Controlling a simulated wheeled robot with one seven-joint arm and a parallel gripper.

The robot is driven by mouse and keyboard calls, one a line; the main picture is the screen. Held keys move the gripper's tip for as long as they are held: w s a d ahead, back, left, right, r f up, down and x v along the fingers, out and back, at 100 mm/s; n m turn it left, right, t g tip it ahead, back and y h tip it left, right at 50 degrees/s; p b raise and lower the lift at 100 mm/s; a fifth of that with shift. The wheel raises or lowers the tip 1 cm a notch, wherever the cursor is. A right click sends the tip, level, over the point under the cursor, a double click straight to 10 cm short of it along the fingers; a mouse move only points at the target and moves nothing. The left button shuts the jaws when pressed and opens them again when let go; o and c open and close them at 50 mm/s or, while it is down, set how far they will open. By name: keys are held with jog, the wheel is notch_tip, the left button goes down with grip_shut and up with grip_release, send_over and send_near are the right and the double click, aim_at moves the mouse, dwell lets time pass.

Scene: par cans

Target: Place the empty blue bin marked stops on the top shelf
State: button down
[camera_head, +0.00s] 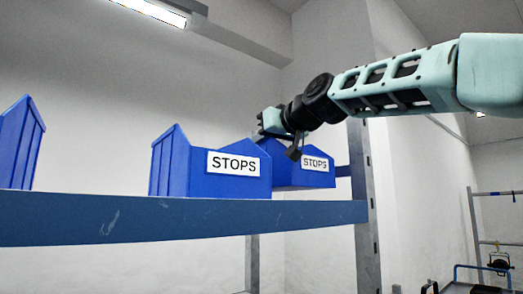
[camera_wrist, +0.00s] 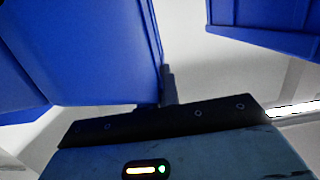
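A blue bin marked STOPS (camera_head: 300,178) is at the right end of the top shelf in the head view, its lower edge appearing slightly above the shelf's front beam (camera_head: 180,218). My gripper (camera_head: 273,124) is at its upper left rim, partly hidden behind bins. In the wrist view, a finger of my gripper (camera_wrist: 168,85) lies against the wall of a large blue bin (camera_wrist: 80,50), and it looks shut on that wall. The inside of the bin is hidden.
Another blue bin marked STOPS (camera_head: 190,165) stands on the shelf just left, overlapping the first in the head view. A further blue bin (camera_head: 18,145) stands at far left. A grey shelf post (camera_head: 365,210) bounds the right end. A second bin (camera_wrist: 270,22) shows in the wrist view.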

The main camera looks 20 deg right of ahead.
jog(key=shift+f, duration=1.3)
jog(key=shift+f, duration=0.2)
jog(key=c, duration=1.6)
grip_release()
jog(key=shift+c, duration=0.2)
